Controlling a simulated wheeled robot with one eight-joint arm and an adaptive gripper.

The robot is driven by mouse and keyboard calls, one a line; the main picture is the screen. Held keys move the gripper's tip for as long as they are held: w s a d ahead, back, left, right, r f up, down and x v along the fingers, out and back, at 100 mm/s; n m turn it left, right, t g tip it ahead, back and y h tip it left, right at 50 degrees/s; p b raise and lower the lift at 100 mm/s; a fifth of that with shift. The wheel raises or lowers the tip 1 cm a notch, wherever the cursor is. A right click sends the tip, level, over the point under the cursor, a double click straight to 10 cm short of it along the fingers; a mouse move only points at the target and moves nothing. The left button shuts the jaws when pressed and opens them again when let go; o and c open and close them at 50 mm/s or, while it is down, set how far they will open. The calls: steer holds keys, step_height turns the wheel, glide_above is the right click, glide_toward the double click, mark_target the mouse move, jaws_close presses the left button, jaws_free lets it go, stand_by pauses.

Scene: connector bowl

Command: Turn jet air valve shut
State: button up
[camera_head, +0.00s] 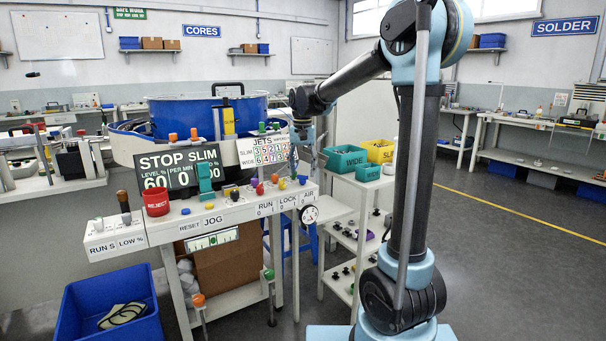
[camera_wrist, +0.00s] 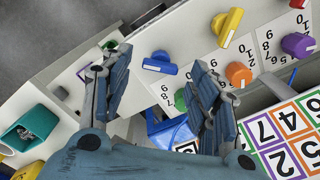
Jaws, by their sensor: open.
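My gripper (camera_wrist: 158,60) is open and empty, its two fingers spread in the wrist view. A blue knob (camera_wrist: 160,62) shows between the fingertips on a white panel; I cannot tell how far below them it lies. Yellow (camera_wrist: 227,25), orange (camera_wrist: 238,75) and purple (camera_wrist: 298,45) knobs with printed number scales sit to its right. No label in the wrist view tells which knob is the jet air valve. In the head view, the word AIR (camera_head: 309,194) is printed at the right end of the console, above a round gauge (camera_head: 309,214).
The JETS number board (camera_head: 264,150) stands behind the console and also shows in the wrist view (camera_wrist: 290,140). A blue bowl (camera_head: 180,112) is behind it. A red cup (camera_head: 156,203) stands on the left. Green (camera_head: 345,158) and yellow (camera_head: 379,149) bins are on the right.

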steer(key=shift+f, duration=0.75)
steer(key=shift+c, duration=0.2)
steer(key=c, duration=1)
